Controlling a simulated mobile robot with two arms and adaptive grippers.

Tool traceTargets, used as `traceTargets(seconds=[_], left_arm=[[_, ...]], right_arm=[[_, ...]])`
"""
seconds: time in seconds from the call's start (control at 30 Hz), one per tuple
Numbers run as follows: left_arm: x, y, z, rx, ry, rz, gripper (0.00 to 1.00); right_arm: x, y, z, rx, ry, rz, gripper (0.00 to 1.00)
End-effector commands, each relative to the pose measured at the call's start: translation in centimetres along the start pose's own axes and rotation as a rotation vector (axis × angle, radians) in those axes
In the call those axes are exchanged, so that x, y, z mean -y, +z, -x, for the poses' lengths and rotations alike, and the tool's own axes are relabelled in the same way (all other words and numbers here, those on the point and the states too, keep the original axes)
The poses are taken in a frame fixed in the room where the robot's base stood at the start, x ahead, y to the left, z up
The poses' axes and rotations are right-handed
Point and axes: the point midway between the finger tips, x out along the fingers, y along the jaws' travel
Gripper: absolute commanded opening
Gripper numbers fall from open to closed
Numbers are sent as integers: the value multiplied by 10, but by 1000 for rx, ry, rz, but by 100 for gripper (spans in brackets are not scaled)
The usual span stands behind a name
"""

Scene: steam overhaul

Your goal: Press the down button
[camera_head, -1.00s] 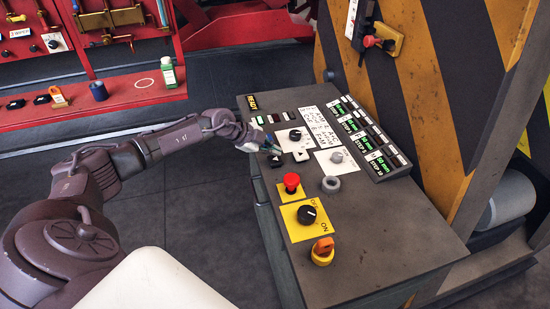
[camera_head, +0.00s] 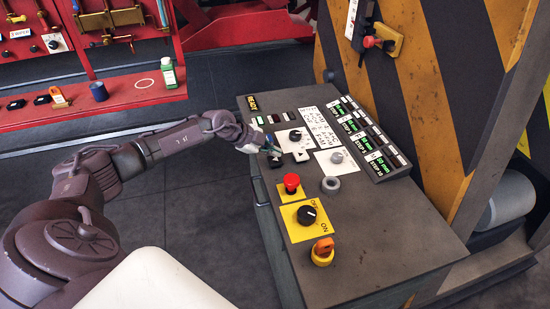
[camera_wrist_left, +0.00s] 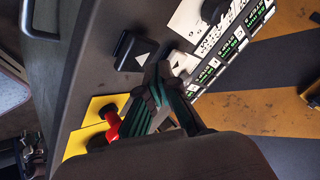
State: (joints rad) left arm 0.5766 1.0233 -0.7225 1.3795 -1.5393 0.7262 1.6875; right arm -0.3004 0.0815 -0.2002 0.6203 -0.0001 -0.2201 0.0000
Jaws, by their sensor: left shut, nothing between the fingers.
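My left gripper (camera_head: 274,152) is shut and empty. It is over the grey control console (camera_head: 385,235), at two arrow-marked buttons. A black button (camera_head: 276,163) lies just below its tips in the head view; it also shows in the left wrist view (camera_wrist_left: 128,48) with a white triangle. A pale button (camera_head: 301,156) lies just right of the tips, and it shows partly behind the fingers in the wrist view. I cannot tell which button is the down one, nor whether the tips touch either. My right gripper is not in view.
A red mushroom button (camera_head: 291,182), a yellow switch plate (camera_head: 303,218), a grey ring (camera_head: 331,184) and an orange key-like knob (camera_head: 322,251) are nearby on the console. Displays (camera_head: 371,145) stand to the right. A red tool rack (camera_head: 100,95) stands behind.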

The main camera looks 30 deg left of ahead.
Motion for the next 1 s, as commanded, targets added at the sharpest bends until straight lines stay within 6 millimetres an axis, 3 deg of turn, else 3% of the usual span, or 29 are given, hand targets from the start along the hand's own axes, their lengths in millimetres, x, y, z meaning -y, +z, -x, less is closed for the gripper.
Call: traceTargets(seconds=[1.0], left_arm=[[-6, 6, -8, 0, 1, 1, 0]], right_arm=[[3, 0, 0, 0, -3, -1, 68]])
